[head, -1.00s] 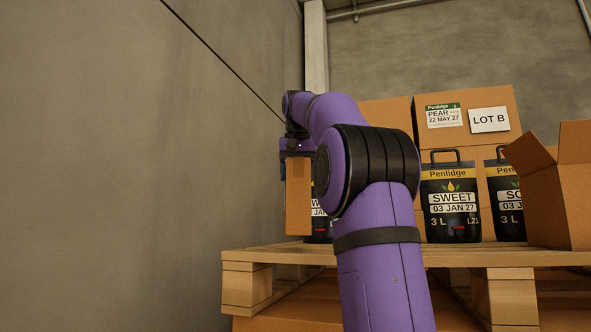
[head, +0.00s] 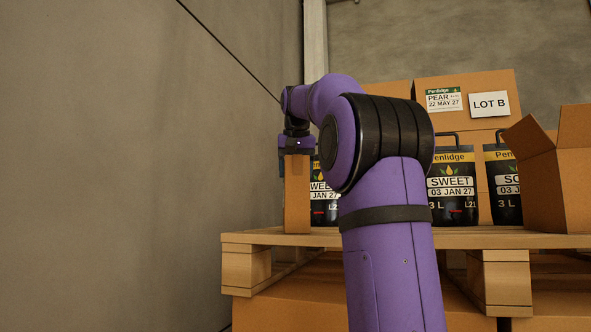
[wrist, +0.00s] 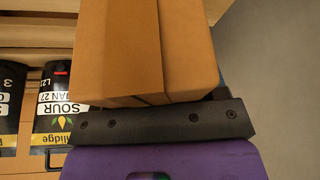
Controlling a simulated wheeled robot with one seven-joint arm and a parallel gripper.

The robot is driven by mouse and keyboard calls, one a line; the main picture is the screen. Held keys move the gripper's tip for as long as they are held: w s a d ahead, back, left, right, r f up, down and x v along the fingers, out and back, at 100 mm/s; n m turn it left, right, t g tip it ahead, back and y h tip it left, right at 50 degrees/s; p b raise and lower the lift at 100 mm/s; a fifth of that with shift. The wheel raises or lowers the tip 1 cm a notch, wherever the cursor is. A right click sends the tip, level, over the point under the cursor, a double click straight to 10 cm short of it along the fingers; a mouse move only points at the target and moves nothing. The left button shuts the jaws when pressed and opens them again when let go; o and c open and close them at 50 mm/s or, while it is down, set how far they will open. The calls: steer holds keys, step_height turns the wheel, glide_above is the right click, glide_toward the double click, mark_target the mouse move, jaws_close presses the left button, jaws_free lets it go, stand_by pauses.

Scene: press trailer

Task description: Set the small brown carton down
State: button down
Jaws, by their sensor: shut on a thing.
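The small brown carton (head: 298,196) hangs upright below my gripper (head: 297,152) at the left end of the wooden pallet (head: 380,238) in the head view. Its lower end is at the level of the pallet's top boards; I cannot tell whether it touches them. My gripper is shut on the carton's upper end. In the wrist view the carton (wrist: 145,50) fills the middle, against the dark gripper bar (wrist: 160,122). My arm hides part of the pallet top.
Black Penlidge pouches (head: 452,186) stand on the pallet right of the carton, one close beside it. An open carton (head: 555,178) stands at the right, and larger cartons (head: 465,100) are behind. A grey wall (head: 130,170) rises on the left.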

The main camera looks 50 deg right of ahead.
steer(key=shift+c, duration=0.8)
jaws_free()
steer(key=v, duration=1.2)
steer(key=shift+r, duration=0.1)
